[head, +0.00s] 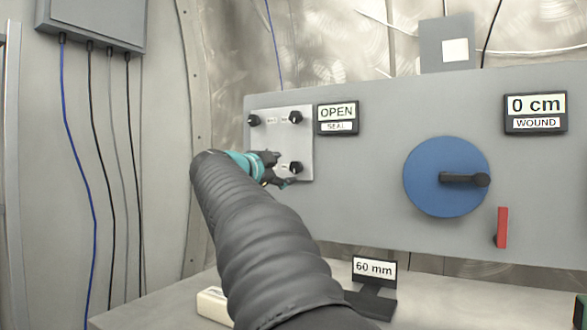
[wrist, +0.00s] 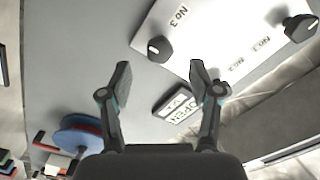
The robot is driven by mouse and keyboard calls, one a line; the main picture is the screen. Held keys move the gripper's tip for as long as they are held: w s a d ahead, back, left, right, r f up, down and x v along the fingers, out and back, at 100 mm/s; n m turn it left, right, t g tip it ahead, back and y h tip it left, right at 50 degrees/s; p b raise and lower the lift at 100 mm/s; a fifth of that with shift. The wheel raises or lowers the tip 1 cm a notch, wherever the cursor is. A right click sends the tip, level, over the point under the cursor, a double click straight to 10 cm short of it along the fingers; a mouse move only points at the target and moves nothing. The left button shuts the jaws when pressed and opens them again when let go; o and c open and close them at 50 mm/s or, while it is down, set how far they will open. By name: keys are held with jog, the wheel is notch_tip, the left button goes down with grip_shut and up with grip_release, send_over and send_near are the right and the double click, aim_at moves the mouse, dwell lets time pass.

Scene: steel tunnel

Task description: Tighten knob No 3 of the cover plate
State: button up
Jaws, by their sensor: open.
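The cover plate (head: 281,145) is a pale square on the grey panel, and it shows tilted in the wrist view (wrist: 215,35). Black knobs sit at its corners: upper left (head: 253,120), upper right (head: 296,117) and lower right. The lower right knob (head: 296,168) has the printed label NO 3 beside it in the wrist view, where this knob (wrist: 158,48) has a white mark. My gripper (head: 281,170) is open beside that knob. In the wrist view its fingertips (wrist: 161,75) are spread and the knob appears just beyond them, centred between. My arm hides the plate's lower left corner.
A sign reading OPEN, SEAL (head: 337,118) is right of the plate. Farther right are a blue disc with a black handle (head: 432,180), a red bar (head: 502,227) and a 0 cm WOUND display (head: 535,113). A 60 mm sign (head: 375,268) stands on the bench below.

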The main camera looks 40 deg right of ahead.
aim_at(294, 168)
jog(key=x, duration=0.6)
jog(key=shift+w+d, duration=0.15)
jog(key=shift+d, duration=0.25)
jog(key=c, duration=1.2)
